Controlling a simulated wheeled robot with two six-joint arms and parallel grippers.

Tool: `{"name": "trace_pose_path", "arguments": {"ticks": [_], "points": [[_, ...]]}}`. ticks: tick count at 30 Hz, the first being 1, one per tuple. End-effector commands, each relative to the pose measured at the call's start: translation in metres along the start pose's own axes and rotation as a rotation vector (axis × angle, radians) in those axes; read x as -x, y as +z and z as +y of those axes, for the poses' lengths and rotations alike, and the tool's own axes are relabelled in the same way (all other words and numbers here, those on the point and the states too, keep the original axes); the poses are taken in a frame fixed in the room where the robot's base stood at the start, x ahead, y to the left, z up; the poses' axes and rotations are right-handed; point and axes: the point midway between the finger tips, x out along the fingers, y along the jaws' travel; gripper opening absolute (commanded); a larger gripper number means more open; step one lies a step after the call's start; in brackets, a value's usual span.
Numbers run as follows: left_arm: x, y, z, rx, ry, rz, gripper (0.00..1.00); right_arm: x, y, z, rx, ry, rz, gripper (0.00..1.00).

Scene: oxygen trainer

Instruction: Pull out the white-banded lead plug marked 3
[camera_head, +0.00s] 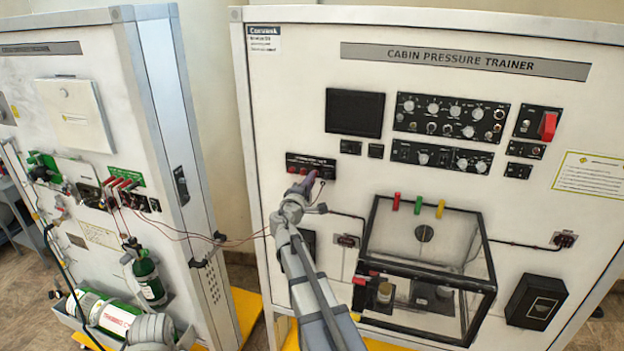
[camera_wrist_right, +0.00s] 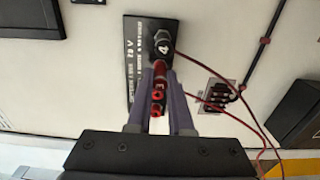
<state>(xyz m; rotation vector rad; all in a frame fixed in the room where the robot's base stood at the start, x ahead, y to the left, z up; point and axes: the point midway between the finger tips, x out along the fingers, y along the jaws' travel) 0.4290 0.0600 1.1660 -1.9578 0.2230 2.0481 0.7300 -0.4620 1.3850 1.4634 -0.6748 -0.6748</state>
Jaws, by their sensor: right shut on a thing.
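My right gripper (camera_head: 309,184) reaches up to the small black supply panel (camera_head: 290,157) on the cabin pressure trainer. In the right wrist view its purple fingers (camera_wrist_right: 160,103) are shut on a red plug marked 3 (camera_wrist_right: 159,86), between the fingertips. A white band on it cannot be made out. The plug is at the panel, which also shows in the wrist view (camera_wrist_right: 137,30); whether it is seated is hidden. A black-capped plug marked 4 (camera_wrist_right: 163,44) stands just beyond.
Thin red leads (camera_wrist_right: 265,85) hang right of the fingers, near a black connector block (camera_wrist_right: 220,90). A clear-walled chamber (camera_head: 430,235) stands out from the trainer at lower right. The oxygen panel (camera_head: 160,90) with green bottles (camera_head: 148,280) is at left.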

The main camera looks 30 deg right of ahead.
Motion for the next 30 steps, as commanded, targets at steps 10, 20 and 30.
{"name": "trace_pose_path", "arguments": {"ticks": [10, 20, 30], "points": [[0.000, 0.000, 0.000, 0.000, 0.000, 0.000, 0.00, 0.007, 0.000, 0.000, 0.000, 0.000, 0.001, 0.00], [0.000, 0.000, 0.000, 0.000, 0.000, 0.000, 0.00, 0.020, 0.000, 0.000, 0.000, 0.000, 0.001, 0.00], [0.000, 0.000, 0.000, 0.000, 0.000, 0.000, 0.00, 0.032, 0.000, 0.000, 0.000, 0.000, 0.000, 0.00]]}}
